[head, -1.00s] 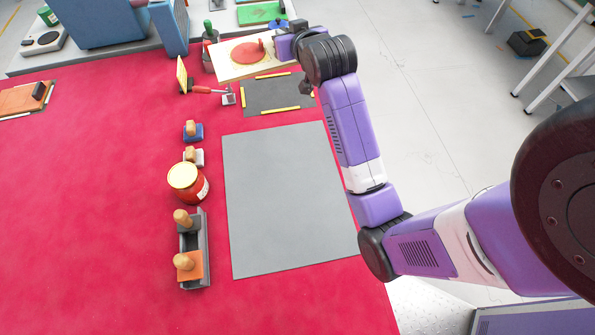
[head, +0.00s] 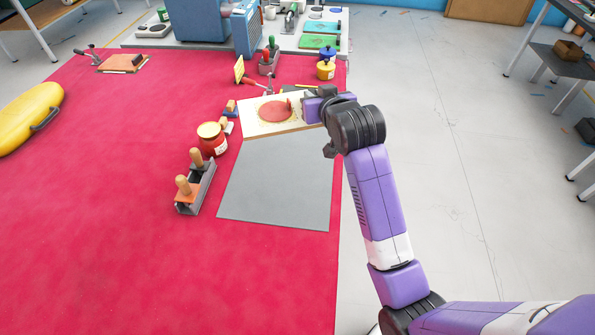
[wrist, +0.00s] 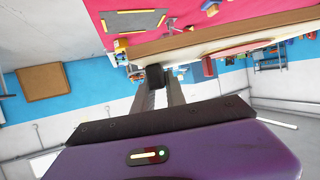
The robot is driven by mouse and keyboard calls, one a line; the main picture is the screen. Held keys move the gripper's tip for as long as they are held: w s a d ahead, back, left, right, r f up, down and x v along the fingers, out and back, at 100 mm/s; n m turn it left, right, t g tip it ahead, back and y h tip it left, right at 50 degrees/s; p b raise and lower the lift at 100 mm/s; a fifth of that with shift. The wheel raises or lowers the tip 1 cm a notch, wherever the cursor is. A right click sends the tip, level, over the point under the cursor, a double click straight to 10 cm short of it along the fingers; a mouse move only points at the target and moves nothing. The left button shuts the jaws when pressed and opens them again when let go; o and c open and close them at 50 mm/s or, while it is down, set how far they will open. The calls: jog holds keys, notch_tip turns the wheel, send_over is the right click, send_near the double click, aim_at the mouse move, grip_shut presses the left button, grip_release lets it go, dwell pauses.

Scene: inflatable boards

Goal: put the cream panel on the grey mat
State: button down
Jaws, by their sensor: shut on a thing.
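The cream panel (head: 252,122), with a red disc on its face, is held in my gripper (head: 314,108) by its right edge in the head view. It hides the far end of the grey mat (head: 278,185), and seems to be above the surface, though its exact height is unclear.
A red tin (head: 212,140) and a grey holder with wooden-handled tools (head: 196,188) stand left of the mat. A yellow tin (head: 326,68) and a blue machine (head: 215,24) are farther back. A yellow inflatable (head: 28,115) lies far left. The near red floor is clear.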

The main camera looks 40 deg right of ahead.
aim_at(311, 160)
notch_tip(311, 160, down, 20)
jog(key=shift+r, duration=0.25)
dwell(0.3)
jog(key=shift+f, duration=0.15)
jog(key=c, duration=1.4)
grip_release()
jog(key=shift+o, duration=0.2)
